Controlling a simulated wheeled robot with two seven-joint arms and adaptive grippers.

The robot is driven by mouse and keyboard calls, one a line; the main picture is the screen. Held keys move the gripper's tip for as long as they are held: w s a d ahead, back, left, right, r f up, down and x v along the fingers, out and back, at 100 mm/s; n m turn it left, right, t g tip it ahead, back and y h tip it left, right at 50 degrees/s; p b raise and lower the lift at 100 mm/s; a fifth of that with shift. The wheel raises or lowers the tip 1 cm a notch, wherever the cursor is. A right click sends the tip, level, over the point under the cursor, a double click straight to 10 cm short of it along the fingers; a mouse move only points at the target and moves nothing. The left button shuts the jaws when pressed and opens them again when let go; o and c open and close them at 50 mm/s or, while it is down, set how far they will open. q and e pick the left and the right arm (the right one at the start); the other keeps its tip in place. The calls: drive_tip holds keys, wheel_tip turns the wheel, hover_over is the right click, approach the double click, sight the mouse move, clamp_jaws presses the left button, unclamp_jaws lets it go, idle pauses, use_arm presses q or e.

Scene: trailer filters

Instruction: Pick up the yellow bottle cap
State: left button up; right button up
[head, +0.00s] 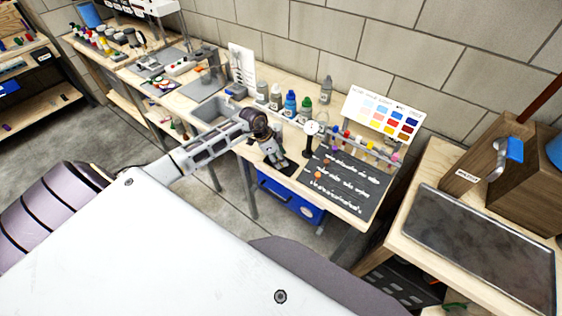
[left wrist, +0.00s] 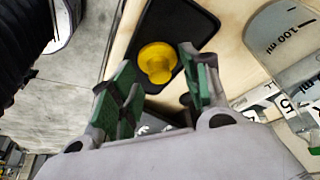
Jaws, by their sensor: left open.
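The yellow bottle cap (left wrist: 158,62) sits on a small black tray (left wrist: 197,20) on the wooden bench. It has a wide round base with a narrower raised part. My left gripper (left wrist: 158,72) is open, with its two green-padded fingers on either side of the cap in the picture. No contact between fingers and cap is visible. In the head view my left gripper (head: 277,160) is over the front edge of the bench, and the cap is hidden there by the gripper. My right gripper is not in view.
A dark mat with writing (head: 343,182) and a dial gauge on a stand (head: 309,134) are right of the gripper. Several bottles (head: 290,103) stand behind it. A grey basin (head: 213,108) is to the left. A blue bin (head: 290,203) is under the bench. A measuring vessel (left wrist: 283,40) is close right.

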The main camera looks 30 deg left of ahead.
use_arm(q)
drive_tip(key=shift+f, duration=0.1)
idle(0.4)
drive_tip(key=c, duration=0.8)
